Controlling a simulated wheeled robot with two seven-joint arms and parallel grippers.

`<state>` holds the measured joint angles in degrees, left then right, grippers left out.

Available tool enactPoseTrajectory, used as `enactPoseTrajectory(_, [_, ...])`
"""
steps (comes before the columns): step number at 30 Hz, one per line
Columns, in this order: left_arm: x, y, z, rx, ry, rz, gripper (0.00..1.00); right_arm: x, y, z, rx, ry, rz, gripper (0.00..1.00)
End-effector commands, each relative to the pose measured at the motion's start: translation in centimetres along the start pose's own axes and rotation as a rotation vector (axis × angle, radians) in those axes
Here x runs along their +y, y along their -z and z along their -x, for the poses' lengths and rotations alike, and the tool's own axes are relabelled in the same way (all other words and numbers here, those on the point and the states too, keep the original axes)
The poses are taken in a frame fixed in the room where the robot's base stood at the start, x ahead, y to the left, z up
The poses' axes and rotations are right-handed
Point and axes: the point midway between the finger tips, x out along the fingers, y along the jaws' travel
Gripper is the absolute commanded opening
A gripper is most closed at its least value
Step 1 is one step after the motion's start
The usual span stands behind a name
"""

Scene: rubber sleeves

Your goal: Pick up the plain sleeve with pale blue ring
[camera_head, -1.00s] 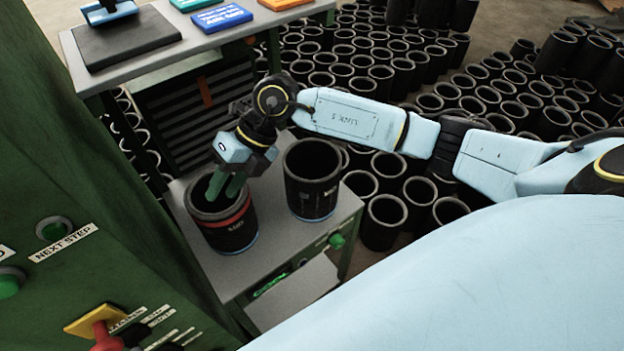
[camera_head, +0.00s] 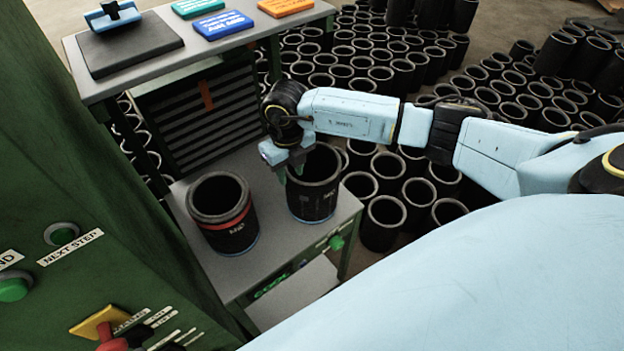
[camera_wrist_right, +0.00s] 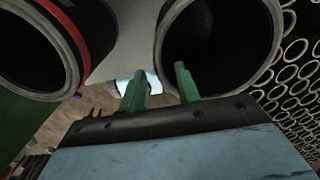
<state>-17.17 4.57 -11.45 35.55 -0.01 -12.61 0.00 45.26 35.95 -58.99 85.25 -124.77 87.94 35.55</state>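The plain dark sleeve with the pale blue ring (camera_head: 314,197) stands upright on the right of the grey bench top; the ring shows faintly at its foot. My right gripper (camera_head: 289,172) points down at its left rim. In the right wrist view the two green fingers (camera_wrist_right: 160,88) are apart. One finger overlaps the sleeve's dark opening (camera_wrist_right: 222,45) and the other lies outside its rim; contact cannot be told. A second dark sleeve, with a red band (camera_head: 224,217), stands upright to the left. My left gripper is not in view.
A green control panel (camera_head: 70,238) fills the left side. A shelf (camera_head: 185,60) with a dark pad and coloured plates stands behind the bench top (camera_head: 262,245). Many dark sleeves (camera_head: 384,222) crowd the floor to the right and behind.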

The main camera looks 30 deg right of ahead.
Motion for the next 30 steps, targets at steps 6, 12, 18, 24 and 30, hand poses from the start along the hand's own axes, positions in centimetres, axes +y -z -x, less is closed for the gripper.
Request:
enactPoseTrajectory(6, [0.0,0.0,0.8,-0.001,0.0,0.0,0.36,0.1,-0.4,-2.6,0.004,-0.001,-0.002,0.33])
enactPoseTrajectory(12, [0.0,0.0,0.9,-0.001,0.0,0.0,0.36,0.1,-0.5,-4.8,0.002,-0.002,0.0,0.33])
enactPoseTrajectory(18, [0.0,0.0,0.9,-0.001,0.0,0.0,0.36,0.1,-0.5,-5.0,0.0,-0.002,0.0,0.33])
enactPoseTrajectory(24, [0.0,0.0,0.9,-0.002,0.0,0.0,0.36,0.1,-0.5,-5.0,0.0,-0.002,0.0,0.13])
enactPoseTrajectory(30, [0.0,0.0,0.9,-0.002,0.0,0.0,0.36,0.1,-0.5,-5.0,0.0,-0.002,0.0,0.0])
